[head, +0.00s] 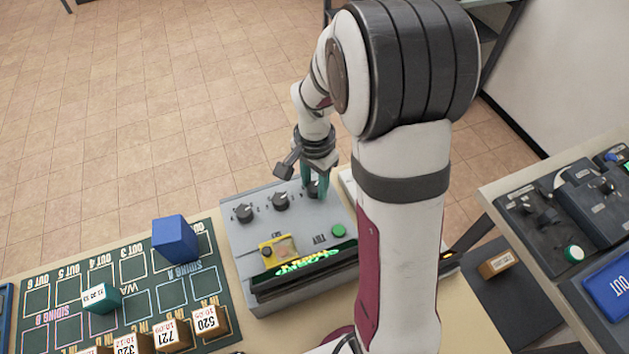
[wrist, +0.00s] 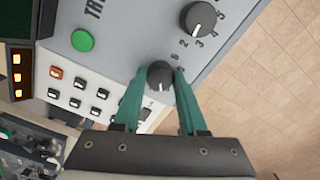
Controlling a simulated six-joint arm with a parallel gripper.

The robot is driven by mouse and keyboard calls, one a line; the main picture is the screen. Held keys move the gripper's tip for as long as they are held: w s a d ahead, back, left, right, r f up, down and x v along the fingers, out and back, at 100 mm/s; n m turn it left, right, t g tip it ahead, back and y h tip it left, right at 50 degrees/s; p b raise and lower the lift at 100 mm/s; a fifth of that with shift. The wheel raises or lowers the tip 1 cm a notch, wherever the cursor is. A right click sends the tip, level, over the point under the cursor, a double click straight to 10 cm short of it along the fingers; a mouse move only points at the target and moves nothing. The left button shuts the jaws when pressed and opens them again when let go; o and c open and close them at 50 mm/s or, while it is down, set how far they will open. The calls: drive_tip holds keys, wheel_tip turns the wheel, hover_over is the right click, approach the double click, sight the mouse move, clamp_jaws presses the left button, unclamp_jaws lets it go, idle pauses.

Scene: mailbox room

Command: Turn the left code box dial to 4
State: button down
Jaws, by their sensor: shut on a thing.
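The grey code box (head: 240,240) stands on the table and has three black dials in a row on its top. The left-hand dial (head: 243,212) and the middle dial (head: 280,200) are free. My gripper (head: 313,190) reaches down to the right-hand dial. In the wrist view the teal fingers are on either side of this dial (wrist: 160,75), shut on it. Its pointer setting is too unclear to read. A neighbouring dial (wrist: 200,18) shows a white pointer line, with printed digits beside it.
A green button (head: 338,230) and a yellow plate (head: 278,250) are on the box. A dark board (head: 140,300) with a blue cube (head: 175,239), a teal block (head: 102,298) and several numbered blocks lies to the left. Another console (head: 570,205) is at the right.

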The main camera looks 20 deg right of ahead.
sight(314, 186)
drive_tip(key=n, duration=1)
drive_tip(key=shift+n, duration=0.4)
idle(0.4)
drive_tip(key=shift+c, duration=2.3)
unclamp_jaws()
wheel_tip(314, 186, up, 16)
drive_tip(key=shift+f, duration=0.1)
